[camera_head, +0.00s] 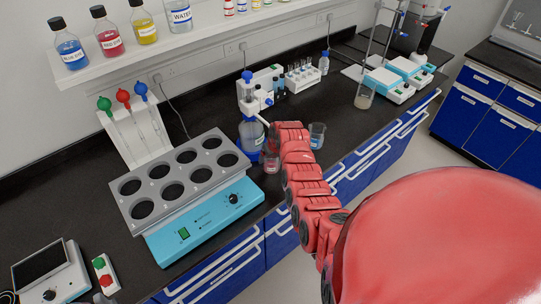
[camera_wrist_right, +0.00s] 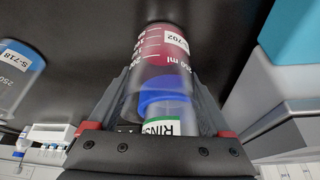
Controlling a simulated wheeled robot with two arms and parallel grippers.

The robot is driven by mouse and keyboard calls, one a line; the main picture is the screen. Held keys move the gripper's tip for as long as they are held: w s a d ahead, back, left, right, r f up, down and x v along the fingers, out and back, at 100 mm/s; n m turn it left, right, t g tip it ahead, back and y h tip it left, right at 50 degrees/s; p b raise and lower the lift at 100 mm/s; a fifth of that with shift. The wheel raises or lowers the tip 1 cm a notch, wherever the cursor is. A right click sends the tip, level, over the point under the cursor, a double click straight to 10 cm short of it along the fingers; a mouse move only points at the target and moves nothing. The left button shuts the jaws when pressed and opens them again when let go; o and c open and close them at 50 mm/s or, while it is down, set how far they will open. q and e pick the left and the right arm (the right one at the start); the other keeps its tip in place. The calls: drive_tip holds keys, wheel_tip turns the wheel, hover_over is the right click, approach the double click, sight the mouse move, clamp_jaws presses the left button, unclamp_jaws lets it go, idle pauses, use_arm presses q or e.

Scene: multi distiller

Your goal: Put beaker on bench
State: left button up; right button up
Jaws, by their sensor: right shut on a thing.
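A clear beaker with red liquid and an S-702 label (camera_wrist_right: 165,48) is between the two fingers of my right gripper (camera_wrist_right: 163,95) in the wrist view. The fingers are shut on its sides. In the head view this beaker (camera_head: 271,161) shows small beside the end of my red right arm, which hides most of the gripper. It is over the black bench (camera_head: 330,100), near its front edge. I cannot tell whether its base touches the bench. My left gripper is not in view.
A beaker with blue liquid (camera_head: 317,136) stands close by on the right. A blue-based device with a flask (camera_head: 250,130) is just behind the held beaker. A block with several round holes on a turquoise base (camera_head: 205,215) is to the left. Farther right is a tall beaker (camera_head: 364,98).

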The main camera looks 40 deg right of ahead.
drive_tip(key=shift+f, duration=0.15)
drive_tip(key=o, duration=1.2)
drive_tip(key=shift+o, duration=0.2)
drive_tip(key=shift+r, duration=0.4)
drive_tip(key=p+v, duration=0.5)
drive_tip(key=v, duration=0.6)
drive_tip(key=shift+s+r, duration=0.2)
drive_tip(key=shift+r, duration=0.05)
